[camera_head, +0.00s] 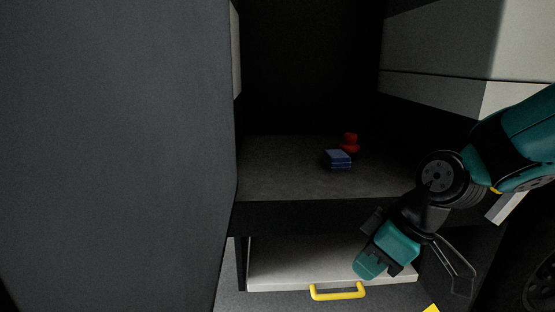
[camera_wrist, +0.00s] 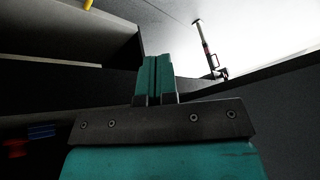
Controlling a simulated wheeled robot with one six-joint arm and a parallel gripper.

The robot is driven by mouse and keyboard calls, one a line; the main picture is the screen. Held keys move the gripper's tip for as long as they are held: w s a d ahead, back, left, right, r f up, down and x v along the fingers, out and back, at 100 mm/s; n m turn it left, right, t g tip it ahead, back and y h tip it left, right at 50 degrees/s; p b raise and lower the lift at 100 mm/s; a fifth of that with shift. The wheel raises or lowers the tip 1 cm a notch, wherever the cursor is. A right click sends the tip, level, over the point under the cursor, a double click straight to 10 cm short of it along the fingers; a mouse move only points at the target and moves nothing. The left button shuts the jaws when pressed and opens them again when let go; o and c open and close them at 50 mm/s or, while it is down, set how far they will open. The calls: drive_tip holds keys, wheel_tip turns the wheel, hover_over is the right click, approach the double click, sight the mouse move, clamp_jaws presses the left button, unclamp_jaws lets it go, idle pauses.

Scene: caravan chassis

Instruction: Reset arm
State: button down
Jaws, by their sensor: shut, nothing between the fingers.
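My gripper (camera_head: 368,268) is teal and black. In the head view it hangs at the lower right, in front of the dark shelf and over the white drawer. In the wrist view the two teal fingers (camera_wrist: 155,76) lie side by side, closed together with nothing between them. The rest of my arm reaches in from the right edge of the head view.
A dark shelf (camera_head: 280,180) holds a blue block-like stack (camera_head: 337,159) and a red object (camera_head: 350,142). Below it is a white drawer (camera_head: 290,265) with a yellow handle (camera_head: 338,292). A large dark panel (camera_head: 115,150) fills the left. Pale cabinets (camera_head: 440,45) stand upper right.

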drive_tip(key=s+r+m+g+h, duration=0.1)
drive_tip(key=s+r+m, duration=0.1)
drive_tip(key=s, duration=0.6)
drive_tip(key=s+r+m+g, duration=0.1)
drive_tip(key=s+r+m, duration=0.15)
drive_tip(key=s, duration=0.45)
wheel_tip(320, 180, up, 23)
drive_tip(key=p, duration=2.3)
drive_tip(key=shift+d, duration=0.25)
drive_tip(key=shift+w+n, duration=0.1)
drive_tip(key=shift+n, duration=0.15)
